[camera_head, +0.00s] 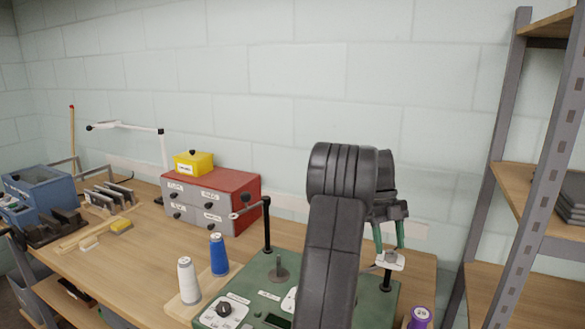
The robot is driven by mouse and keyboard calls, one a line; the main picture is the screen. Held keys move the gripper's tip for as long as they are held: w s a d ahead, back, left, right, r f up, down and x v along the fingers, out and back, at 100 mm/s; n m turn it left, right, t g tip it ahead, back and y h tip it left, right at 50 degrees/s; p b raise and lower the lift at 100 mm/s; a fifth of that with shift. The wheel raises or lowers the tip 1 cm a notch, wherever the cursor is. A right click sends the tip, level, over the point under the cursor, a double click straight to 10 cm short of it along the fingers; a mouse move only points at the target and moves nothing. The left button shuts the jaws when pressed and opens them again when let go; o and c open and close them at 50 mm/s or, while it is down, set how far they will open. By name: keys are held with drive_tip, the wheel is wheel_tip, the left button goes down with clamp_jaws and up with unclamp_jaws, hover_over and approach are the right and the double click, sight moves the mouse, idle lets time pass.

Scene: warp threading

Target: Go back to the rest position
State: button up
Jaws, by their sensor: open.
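My gripper (389,243) is at the right of the picture, partly behind my dark arm. Its two green fingers point down and stand apart, with nothing seen between them. Just below the fingertips is a white guide piece (390,261) on a dark post. I cannot tell if the fingers touch it. The green machine base (377,307) lies below, and my arm hides its middle. A blue spool (218,255) and a white spool (188,281) stand upright on a wooden board at the machine's left. A purple spool (420,318) is cut off at the bottom edge.
A red-topped drawer cabinet (231,184) with a yellow box (194,163) stands at the back of the wooden bench (112,267). A thin black post (267,225) rises left of my arm. A metal shelf rack (492,150) stands right. Open air lies above my arm.

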drive_tip(key=shift+x, duration=1.05)
drive_tip(key=shift+w+r, duration=0.1)
drive_tip(key=shift+r, duration=0.05)
